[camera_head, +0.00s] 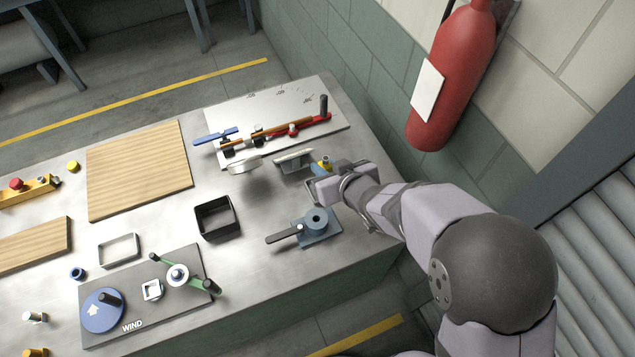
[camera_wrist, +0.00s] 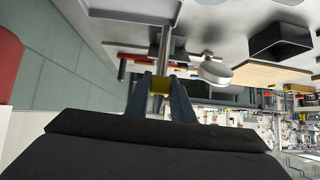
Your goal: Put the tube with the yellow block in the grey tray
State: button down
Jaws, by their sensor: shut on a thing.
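My gripper (camera_head: 318,172) is shut on the yellow block (camera_wrist: 160,84) of a metal tube. In the wrist view the blue-grey fingers (camera_wrist: 161,98) pinch the block, and the silvery tube (camera_wrist: 165,50) runs from it towards the table. The yellow block also shows small in the head view (camera_head: 326,163), where the tube cannot be made out clearly.
A white round dish (camera_head: 244,164) stands left of the tray. A black open box (camera_head: 216,217) and a blue-grey clamp with a lever (camera_head: 317,228) are nearer the front. Behind lies a white board (camera_head: 330,97) with red and blue tools. The wall is close on the right.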

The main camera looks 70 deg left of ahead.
jog(key=w+a, duration=0.3)
jog(key=w, duration=0.4)
jog(key=shift+a+f+p, duration=0.35)
jog(key=shift+p, duration=0.1)
jog(key=shift+p, duration=0.3)
jog(key=shift+f+b, duration=2.05)
jog(key=shift+f, duration=0.45)
jog(key=shift+f, duration=0.2)
jog(key=shift+f+b, duration=0.45)
jog(key=shift+f, duration=0.1)
jog(key=shift+f, duration=0.3)
jog(key=c, duration=1.5)
grip_release()
jog(key=shift+o, duration=0.2)
